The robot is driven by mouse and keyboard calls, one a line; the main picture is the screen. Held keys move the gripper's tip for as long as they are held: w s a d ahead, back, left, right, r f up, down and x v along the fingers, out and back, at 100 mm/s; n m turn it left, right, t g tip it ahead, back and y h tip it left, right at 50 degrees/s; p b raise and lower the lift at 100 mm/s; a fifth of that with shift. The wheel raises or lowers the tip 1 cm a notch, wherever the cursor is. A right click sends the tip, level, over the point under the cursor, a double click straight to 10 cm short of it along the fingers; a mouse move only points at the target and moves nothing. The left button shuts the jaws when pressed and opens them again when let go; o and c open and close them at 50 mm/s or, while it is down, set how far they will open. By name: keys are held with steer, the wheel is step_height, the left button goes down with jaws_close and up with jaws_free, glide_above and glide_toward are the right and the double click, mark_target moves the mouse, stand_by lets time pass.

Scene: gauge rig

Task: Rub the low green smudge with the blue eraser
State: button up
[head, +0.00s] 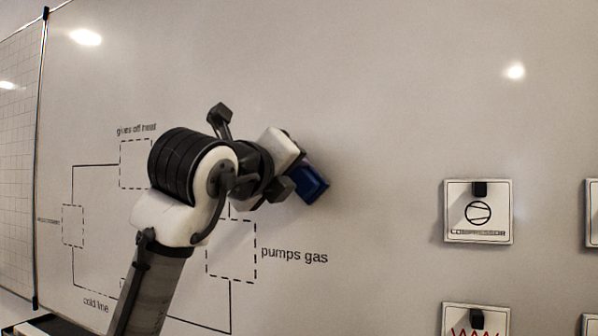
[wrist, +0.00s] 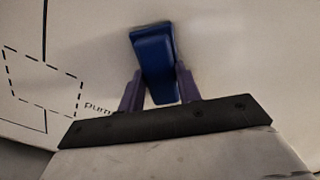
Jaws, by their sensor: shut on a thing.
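The blue eraser (head: 312,185) is in my gripper (head: 297,180), in front of the whiteboard and above the words "pumps gas" in the head view. In the wrist view the eraser (wrist: 152,58) sits tilted between the two fingers of my gripper (wrist: 160,88), which are shut on it. I cannot tell whether the eraser touches the board. No green smudge shows in either view; my arm hides part of the board in the head view.
The whiteboard (head: 380,100) carries a dashed-box diagram at the left, with the "pumps gas" label (head: 294,255). A compressor card (head: 478,211) hangs at the right, with another card (head: 476,321) below it. The board between my gripper and the cards is clear.

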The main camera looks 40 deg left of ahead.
steer(key=shift+w+d+r, duration=0.15)
steer(key=shift+w+d, duration=0.35)
steer(key=shift+d, duration=1.45)
steer(key=shift+w+d+r, duration=0.1)
steer(key=shift+w+d, duration=0.35)
steer(key=shift+d, duration=1.55)
steer(key=shift+w+d+r, duration=0.15)
steer(key=shift+w+d, duration=0.35)
steer(key=shift+d, duration=1.45)
steer(key=s+a, duration=0.3)
steer(key=a, duration=1)
steer(key=shift+s+a, duration=0.15)
steer(key=shift+a, duration=0.1)
steer(key=v, duration=0.6)
steer(key=shift+s+d, duration=0.1)
